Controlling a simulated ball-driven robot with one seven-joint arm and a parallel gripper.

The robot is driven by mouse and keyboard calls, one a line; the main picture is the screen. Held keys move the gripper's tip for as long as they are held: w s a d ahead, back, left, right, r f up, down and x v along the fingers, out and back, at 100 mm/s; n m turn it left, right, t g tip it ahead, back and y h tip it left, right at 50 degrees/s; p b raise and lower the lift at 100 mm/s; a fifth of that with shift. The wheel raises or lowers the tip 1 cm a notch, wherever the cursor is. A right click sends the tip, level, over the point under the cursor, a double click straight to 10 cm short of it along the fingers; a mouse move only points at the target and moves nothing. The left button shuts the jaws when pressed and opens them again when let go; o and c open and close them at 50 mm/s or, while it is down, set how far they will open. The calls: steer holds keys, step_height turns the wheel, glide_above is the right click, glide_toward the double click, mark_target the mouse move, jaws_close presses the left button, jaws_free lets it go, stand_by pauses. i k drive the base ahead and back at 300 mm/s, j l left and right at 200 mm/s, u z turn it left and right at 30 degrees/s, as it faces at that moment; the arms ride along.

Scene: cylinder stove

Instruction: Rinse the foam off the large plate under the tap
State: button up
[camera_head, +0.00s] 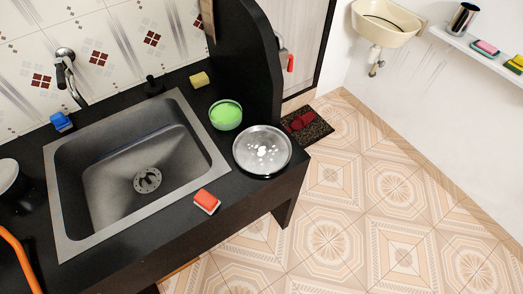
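A large round metallic-looking plate (279,163) lies on the black counter to the right of the sink, near the counter's corner. White foam (263,151) sits in patches on its middle. The tap (68,72) is on the tiled wall at the upper left, its spout above the sink's back left edge. I cannot tell whether water runs from it. The grey sink basin (110,185) is empty, with a round drain in its floor. My gripper is not in view.
A green bowl (226,115) stands just behind the plate. A red sponge (207,201), a yellow sponge (199,80) and a blue sponge (61,121) lie around the sink. A tall black partition (247,60) rises behind the bowl. The tiled floor (380,220) at right is open.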

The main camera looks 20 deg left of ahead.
mark_target(60, 63)
steer(key=u, duration=1.55)
